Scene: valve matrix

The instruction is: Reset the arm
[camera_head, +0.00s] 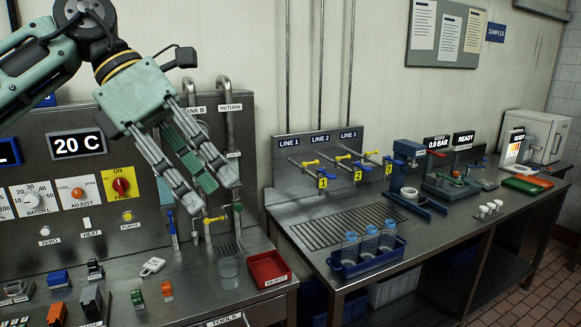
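My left arm comes in from the upper left, in grey and pale green. Its gripper (212,196) points down and to the right, in front of the panel with taps and pipes. The two fingers are spread apart, and I see nothing held between them. The fingertips overlap the area of a yellow-handled tap (213,219) in the picture; I cannot tell whether they touch it. My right gripper is not in view.
Below the gripper are a clear beaker (228,272) and a red reject tray (268,268). A blue crate (343,268) with bottles stands on the right-hand bench, below three numbered valves. The control panel (70,200) is at left. Open air lies right of the gripper.

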